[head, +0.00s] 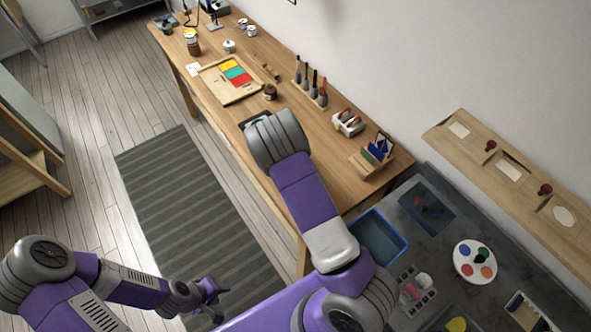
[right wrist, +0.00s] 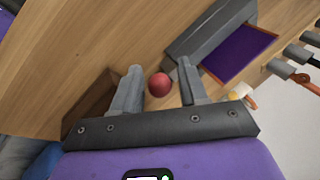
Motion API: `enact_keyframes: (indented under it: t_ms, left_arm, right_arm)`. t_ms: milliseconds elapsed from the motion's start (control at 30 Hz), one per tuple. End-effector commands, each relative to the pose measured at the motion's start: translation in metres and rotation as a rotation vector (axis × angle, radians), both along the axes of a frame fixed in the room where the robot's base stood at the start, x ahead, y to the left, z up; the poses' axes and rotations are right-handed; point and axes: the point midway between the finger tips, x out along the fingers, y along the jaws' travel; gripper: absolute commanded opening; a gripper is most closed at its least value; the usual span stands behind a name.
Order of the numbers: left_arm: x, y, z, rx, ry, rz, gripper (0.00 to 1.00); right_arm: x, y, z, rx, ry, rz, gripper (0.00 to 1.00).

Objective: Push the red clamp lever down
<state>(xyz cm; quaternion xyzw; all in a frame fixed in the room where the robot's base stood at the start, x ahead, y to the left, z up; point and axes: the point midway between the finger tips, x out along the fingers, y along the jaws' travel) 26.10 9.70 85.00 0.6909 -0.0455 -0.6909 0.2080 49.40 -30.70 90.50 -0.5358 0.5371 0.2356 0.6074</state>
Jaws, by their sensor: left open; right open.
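In the right wrist view, a round red knob (right wrist: 159,86), which looks like the end of the clamp lever, sits between the two fingers of my right gripper (right wrist: 158,76). The fingers are apart, one on each side of it, with gaps showing; I see no grip on it. The lever's shaft is hidden. A grey frame with a purple inside (right wrist: 240,50) stands just beyond the right finger. In the head view my right arm hides the right gripper and the knob. My left gripper (head: 212,294) is open and empty, low over the floor by the striped rug.
The wooden bench (head: 330,185) carries a board with coloured cards (head: 232,75), a row of upright tools (head: 311,88), a caddy (head: 348,122) and a wooden holder (head: 372,155). A blue bin (head: 378,238) and a paint palette (head: 475,262) are nearer me.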

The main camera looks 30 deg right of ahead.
Motion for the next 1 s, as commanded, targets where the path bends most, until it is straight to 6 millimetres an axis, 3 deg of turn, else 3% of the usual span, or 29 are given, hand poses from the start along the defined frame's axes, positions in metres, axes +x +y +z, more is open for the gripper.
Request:
enact_keyframes:
  t_ms: [167, 533, 900, 1000]
  left_arm:
    - [0.0, 0.0, 0.001, 0.0, 0.0, 0.0, 0.43]
    - [0.0, 0.0, 0.009, 0.0, 0.0, 0.0, 0.43]
    - [0.0, 0.0, 0.01, 0.0, 0.0, 0.0, 0.43]
    - [0.0, 0.0, 0.01, 0.0, 0.0, 0.0, 0.43]
  right_arm:
    - [-0.002, 0.004, 0.011, 0.001, -0.003, 0.001, 0.43]
    - [-0.021, 0.02, 0.063, 0.0, -0.002, 0.001, 0.43]
    - [-0.024, 0.022, 0.068, 0.001, 0.001, -0.001, 0.43]
    - [-0.024, 0.022, 0.068, 0.0, 0.001, 0.0, 0.29]
